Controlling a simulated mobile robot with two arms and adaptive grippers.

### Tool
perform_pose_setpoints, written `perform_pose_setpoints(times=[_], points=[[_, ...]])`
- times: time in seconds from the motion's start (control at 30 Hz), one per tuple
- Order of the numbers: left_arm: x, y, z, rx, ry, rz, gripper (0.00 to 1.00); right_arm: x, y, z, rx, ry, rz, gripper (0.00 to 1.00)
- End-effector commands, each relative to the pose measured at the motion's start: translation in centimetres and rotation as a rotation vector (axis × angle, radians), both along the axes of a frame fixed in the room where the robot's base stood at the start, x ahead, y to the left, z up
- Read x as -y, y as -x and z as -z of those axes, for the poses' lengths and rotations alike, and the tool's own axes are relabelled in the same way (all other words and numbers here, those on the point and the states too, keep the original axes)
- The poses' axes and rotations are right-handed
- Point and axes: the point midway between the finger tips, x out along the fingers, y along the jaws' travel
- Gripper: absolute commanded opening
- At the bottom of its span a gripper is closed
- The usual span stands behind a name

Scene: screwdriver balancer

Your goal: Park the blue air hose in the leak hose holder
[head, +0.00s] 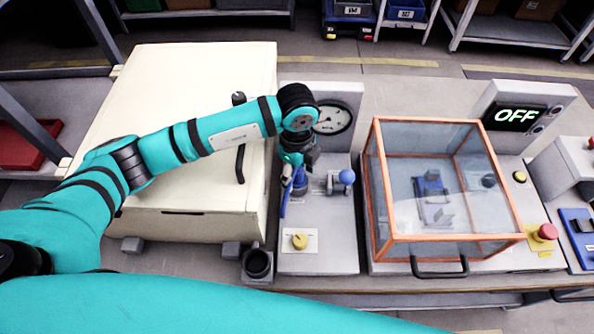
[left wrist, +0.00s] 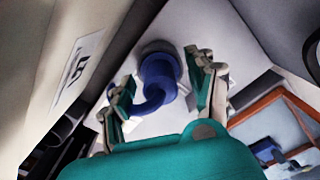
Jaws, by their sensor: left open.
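The blue air hose (head: 285,197) hangs at the left part of the grey test panel, below my left gripper (head: 297,165). In the left wrist view the hose (left wrist: 158,75) shows as a thick blue end on a round grey fitting, with a bend curving down to the left. My left gripper (left wrist: 163,85) is open, with one finger on each side of the blue end. I cannot tell whether either finger touches it. A dark round cup in a grey block (head: 257,264), possibly the leak hose holder, stands at the panel's front left. My right gripper is not in view.
A pressure gauge (head: 332,117) stands behind the panel. A blue-knobbed valve (head: 347,177) and a yellow knob (head: 299,241) are close by. A large cream cabinet (head: 190,80) stands left, and an orange-framed clear box (head: 455,247) right. An OFF display (head: 515,115) is farther right.

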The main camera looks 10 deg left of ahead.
Motion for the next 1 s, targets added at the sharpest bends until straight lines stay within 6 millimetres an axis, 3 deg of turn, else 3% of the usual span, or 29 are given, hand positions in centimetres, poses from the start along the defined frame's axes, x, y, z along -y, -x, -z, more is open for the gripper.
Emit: perform_pose_setpoints(times=[0.27, 0.7, 1.0], points=[[0.0, -0.1, -1.1, 0.002, 0.001, 0.001, 0.57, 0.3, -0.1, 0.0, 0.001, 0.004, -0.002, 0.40], [0.0, -0.1, -9.7, 0.004, 0.002, 0.002, 0.57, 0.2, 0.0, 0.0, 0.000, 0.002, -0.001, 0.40], [0.0, 0.0, -12.0, -0.001, 0.000, 0.000, 0.57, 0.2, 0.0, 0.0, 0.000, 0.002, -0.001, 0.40]])
